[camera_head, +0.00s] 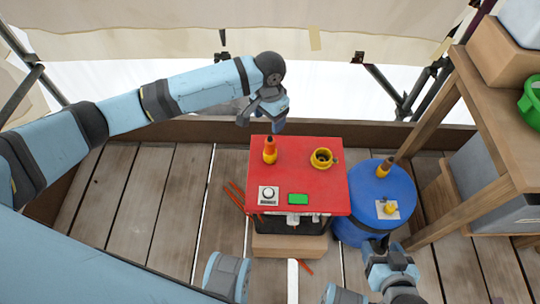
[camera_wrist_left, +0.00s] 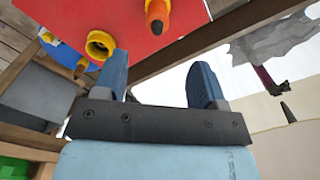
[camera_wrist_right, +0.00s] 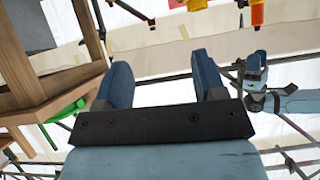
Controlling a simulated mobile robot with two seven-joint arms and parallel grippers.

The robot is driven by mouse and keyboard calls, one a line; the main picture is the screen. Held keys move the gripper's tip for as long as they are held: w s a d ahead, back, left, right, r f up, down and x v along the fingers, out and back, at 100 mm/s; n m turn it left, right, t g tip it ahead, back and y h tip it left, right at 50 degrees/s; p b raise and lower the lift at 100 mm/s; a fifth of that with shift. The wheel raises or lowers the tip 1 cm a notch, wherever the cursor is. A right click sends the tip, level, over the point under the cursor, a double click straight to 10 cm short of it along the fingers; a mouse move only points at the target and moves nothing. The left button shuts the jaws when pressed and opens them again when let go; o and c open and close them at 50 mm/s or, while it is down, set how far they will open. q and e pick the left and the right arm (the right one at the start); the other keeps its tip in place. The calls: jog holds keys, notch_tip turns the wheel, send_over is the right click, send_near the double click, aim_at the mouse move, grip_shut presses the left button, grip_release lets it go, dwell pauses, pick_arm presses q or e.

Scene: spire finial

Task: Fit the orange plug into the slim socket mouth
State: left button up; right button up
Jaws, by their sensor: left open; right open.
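An orange tapered piece with a yellow lower part (camera_head: 270,151) stands upright on the red tabletop (camera_head: 315,182); its dark tip shows in the left wrist view (camera_wrist_left: 157,14). A wide yellow socket ring (camera_head: 314,160) with an open mouth is to its right. A brown-orange piece (camera_head: 384,168) stands on the blue drum (camera_head: 365,208), and a small yellow fitting (camera_head: 390,208) sits on a pale plate there. I cannot tell which is the slim socket. My left gripper (camera_head: 262,120) is open and empty behind the red tabletop. My right gripper (camera_head: 376,246) is open and empty at the drum's front.
A wooden shelf (camera_head: 480,110) with a green container (camera_head: 532,100) stands right. Plank floor (camera_head: 130,205) is clear at left.

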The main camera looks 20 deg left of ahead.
aim_at(270, 140)
pick_arm(q)
notch_tip(270, 140, down, 8)
jog(key=shift+r+b, duration=0.1)
jog(key=shift+b, duration=0.6)
jog(key=f+b, duration=0.1)
jog(key=f, duration=0.4)
jog(key=shift+d+f+b, duration=0.15)
jog(key=shift+d+b, duration=0.05)
jog(key=shift+b, duration=0.15)
jog(key=c, duration=1.1)
